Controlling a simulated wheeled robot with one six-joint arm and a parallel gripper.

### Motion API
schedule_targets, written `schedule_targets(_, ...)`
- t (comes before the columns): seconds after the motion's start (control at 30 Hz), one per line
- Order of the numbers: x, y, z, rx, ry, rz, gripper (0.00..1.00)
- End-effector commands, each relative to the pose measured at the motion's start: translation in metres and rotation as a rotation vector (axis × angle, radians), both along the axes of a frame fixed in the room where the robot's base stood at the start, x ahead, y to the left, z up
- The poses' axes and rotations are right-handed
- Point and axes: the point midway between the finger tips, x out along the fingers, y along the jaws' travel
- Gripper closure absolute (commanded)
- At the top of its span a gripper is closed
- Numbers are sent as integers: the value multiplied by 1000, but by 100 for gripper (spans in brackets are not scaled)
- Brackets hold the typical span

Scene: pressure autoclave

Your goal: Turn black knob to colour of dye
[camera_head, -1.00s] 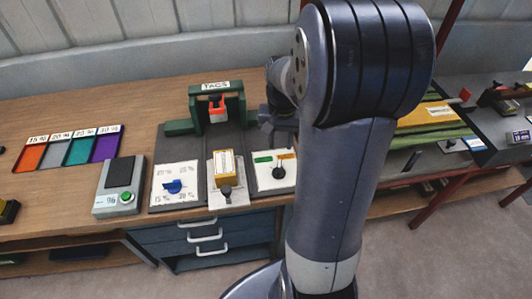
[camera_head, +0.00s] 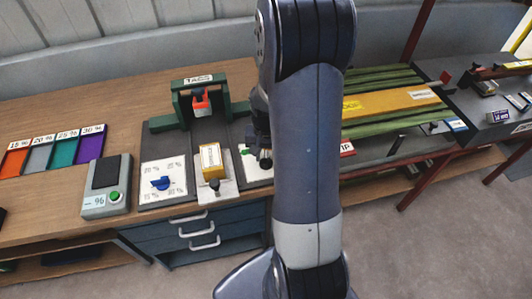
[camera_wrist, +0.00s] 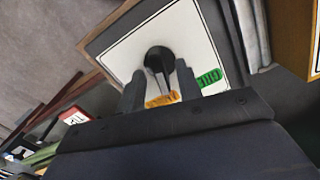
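The black knob (camera_wrist: 160,60) is on a white panel (camera_wrist: 128,60) in the wrist view, with an orange label (camera_wrist: 162,99) and a green label (camera_wrist: 209,77) beside it. The knob's pointer seems to face the orange label's side. My gripper (camera_wrist: 159,72) is open, with its fingers at either side of the knob; I cannot tell whether they touch it. In the head view my gripper (camera_head: 264,152) is over the white panel (camera_head: 256,172), and my arm hides most of that panel and the knob. I cannot tell which thing is the dye.
To the left are a blue knob (camera_head: 161,183), a wooden block (camera_head: 211,160) on a stand, and a green TACS frame (camera_head: 181,100) with a red-orange part (camera_head: 200,103). A grey box with green button (camera_head: 114,196) and coloured trays (camera_head: 52,152) stand further left.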

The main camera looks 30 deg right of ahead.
Motion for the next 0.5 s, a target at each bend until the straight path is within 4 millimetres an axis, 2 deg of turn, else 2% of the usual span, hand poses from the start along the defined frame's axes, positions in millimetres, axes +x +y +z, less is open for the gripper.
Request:
schedule_targets(0.07, 0, 0, 0, 0, 0, 0, 72)
schedule_targets(0.4, 0, 0, 0, 0, 0, 0, 100)
schedule_targets(0.5, 0, 0, 0, 0, 0, 0, 100)
